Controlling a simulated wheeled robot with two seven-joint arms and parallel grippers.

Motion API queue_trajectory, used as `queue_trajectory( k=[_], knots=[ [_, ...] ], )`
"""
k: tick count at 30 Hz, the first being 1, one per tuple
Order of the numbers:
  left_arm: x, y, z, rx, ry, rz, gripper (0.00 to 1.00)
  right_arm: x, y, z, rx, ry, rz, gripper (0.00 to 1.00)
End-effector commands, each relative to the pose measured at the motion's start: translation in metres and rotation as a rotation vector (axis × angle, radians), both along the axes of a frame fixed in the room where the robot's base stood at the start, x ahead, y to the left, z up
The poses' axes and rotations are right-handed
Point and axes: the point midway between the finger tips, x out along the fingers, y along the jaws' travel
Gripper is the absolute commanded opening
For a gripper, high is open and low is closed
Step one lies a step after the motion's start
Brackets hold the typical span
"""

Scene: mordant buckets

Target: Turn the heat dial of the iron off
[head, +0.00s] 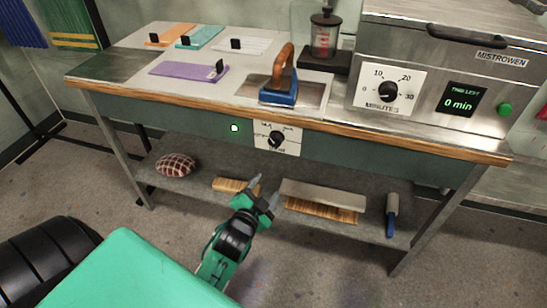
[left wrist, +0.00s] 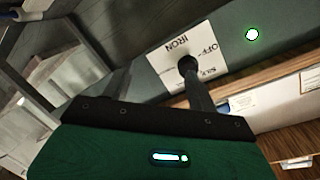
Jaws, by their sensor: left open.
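The iron's heat dial (head: 276,139) is a black knob on a white label plate (head: 291,146) on the green front apron of the bench. In the left wrist view the plate (left wrist: 159,66) reads IRON and OFF, and the dial (left wrist: 187,63) shows just beyond a dark finger. The dial's exact pointer setting is too small to tell. The blue iron (head: 278,97) with a brown handle rests on a metal plate on the bench above. My left gripper (head: 264,191) is open and empty, below and in front of the dial, apart from it. My right gripper is out of view.
A green light (head: 235,128) glows left of the dial. A steel press (head: 450,60) with a minutes dial (head: 387,92) stands right on the bench. The lower shelf holds a checked cushion (head: 175,165), boards and a blue-handled tool (head: 391,215). Floor before the bench is clear.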

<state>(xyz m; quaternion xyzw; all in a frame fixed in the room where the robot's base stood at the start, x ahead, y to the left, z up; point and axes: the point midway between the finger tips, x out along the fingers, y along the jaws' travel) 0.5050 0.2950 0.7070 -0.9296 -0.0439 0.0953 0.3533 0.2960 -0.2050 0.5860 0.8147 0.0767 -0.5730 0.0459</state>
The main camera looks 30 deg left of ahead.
Motion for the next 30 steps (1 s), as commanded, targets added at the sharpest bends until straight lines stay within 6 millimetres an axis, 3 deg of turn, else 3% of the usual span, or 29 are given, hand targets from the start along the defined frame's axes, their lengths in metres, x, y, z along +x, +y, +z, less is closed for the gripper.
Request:
queue_trajectory(
  k=[6,13,30],
  knots=[
    [-0.011,0.012,0.049,0.078,-0.117,0.031,0.59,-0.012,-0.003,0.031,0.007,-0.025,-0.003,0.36],
    [-0.005,0.016,0.060,0.090,-0.136,0.037,0.59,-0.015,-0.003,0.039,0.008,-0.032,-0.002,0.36],
    [0.082,0.033,0.059,0.090,-0.135,0.036,0.59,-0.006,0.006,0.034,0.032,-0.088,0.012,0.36]
  ],
)
